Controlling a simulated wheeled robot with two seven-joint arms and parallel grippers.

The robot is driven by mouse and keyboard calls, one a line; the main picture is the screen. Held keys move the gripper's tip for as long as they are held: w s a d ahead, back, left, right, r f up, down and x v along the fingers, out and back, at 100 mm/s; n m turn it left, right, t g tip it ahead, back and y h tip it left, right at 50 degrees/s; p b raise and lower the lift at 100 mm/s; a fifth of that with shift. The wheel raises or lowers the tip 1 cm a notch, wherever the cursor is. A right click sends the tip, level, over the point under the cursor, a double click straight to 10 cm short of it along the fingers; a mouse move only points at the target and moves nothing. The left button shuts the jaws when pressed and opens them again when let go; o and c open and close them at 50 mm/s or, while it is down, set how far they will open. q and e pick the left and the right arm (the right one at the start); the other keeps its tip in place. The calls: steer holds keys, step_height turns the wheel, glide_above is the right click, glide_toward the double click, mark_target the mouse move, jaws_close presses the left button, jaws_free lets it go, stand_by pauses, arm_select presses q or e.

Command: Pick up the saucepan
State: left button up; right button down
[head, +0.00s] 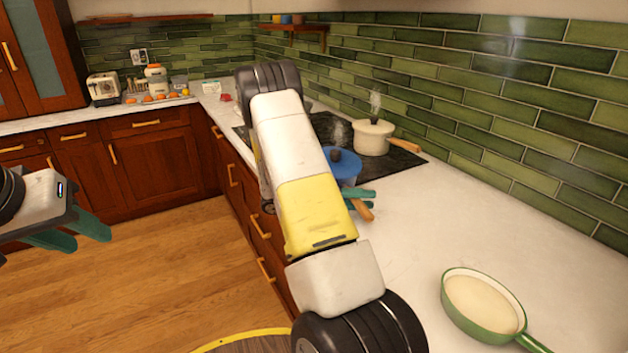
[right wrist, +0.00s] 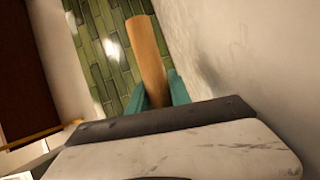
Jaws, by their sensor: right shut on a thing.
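A blue saucepan (head: 343,163) with a dark lid knob and a wooden handle stands at the near edge of the black cooktop, partly hidden behind my right arm. My right gripper (head: 362,198) is shut on its wooden handle, which also sticks out between the teal fingers in the right wrist view (right wrist: 147,55). The pan seems to rest on the cooktop, but its base is hidden. My left gripper (head: 75,236) is at the left over the floor, empty, with its fingers apart.
A cream pot (head: 372,138) with a wooden handle steams farther back on the cooktop (head: 408,160). A green pan (head: 484,306) lies at the front right of the counter. The counter between is clear. A toaster (head: 104,88) stands on the far counter.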

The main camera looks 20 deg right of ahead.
steer(key=shift+r, duration=0.3)
stand_by(0.5)
